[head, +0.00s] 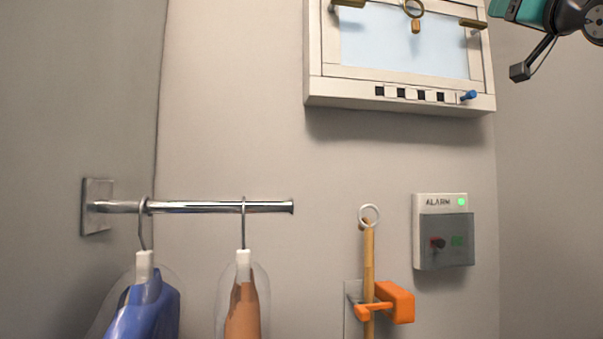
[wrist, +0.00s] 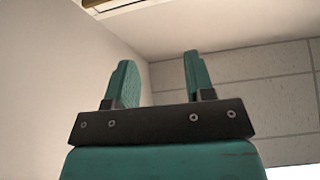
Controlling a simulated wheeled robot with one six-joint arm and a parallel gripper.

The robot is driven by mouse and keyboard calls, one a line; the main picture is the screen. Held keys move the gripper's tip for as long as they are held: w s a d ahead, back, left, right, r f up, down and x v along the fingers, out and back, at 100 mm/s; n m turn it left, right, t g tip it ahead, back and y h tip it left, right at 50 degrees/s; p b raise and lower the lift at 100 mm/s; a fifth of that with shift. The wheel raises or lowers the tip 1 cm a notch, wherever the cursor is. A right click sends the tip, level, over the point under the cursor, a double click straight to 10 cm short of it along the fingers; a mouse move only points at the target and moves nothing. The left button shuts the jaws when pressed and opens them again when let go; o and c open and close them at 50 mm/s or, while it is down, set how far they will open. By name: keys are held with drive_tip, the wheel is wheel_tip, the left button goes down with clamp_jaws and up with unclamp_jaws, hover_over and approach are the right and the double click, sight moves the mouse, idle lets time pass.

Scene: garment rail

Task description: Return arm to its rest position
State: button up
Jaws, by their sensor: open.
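My gripper (wrist: 157,75) shows in the wrist view with its two teal fingers apart and nothing between them. It points up toward the pale wall and ceiling, clear of any object. In the head view, part of my arm with teal and dark parts shows at the top right corner, to the right of the wall cabinet (head: 400,98). The fingertips cannot be made out there.
A metal rail (head: 200,207) at left holds a blue garment (head: 148,312) and an orange-brown garment (head: 243,312) on hangers. A wooden rod (head: 369,262) with a ring stands in an orange clip (head: 397,302). An alarm box (head: 443,232) is at right.

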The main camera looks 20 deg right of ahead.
drive_tip(key=w+a+f+g+y, duration=0.2)
drive_tip(key=w+a+f, duration=0.25)
drive_tip(key=f, duration=0.35)
drive_tip(key=w+a+f+g+y, duration=0.1)
drive_tip(key=w+a+f+g, duration=0.3)
drive_tip(key=f, duration=0.4)
drive_tip(key=w+a+f+g+y, duration=0.1)
drive_tip(key=w+a+f+y, duration=0.1)
drive_tip(key=w+a+f, duration=0.5)
drive_tip(key=s+a+f+n+g+y, duration=0.25)
drive_tip(key=a+f, duration=0.25)
drive_tip(key=f, duration=0.4)
drive_tip(key=s+a+f+n+g+y, duration=0.1)
drive_tip(key=a+f+g, duration=0.35)
drive_tip(key=f, duration=0.35)
drive_tip(key=s+a+f+n+g, duration=0.3)
drive_tip(key=s+a+f+g, duration=0.2)
drive_tip(key=s+f, duration=0.5)
drive_tip(key=s+a+f+n+g, duration=0.3)
drive_tip(key=s+a+f+g, duration=0.2)
drive_tip(key=s+f, duration=0.6)
drive_tip(key=shift+s+a+b, duration=0.4)
drive_tip(key=shift+s+a, duration=0.2)
drive_tip(key=shift+a, duration=0.05)
drive_tip(key=shift+h, duration=0.25)
drive_tip(key=shift+c, duration=0.5)
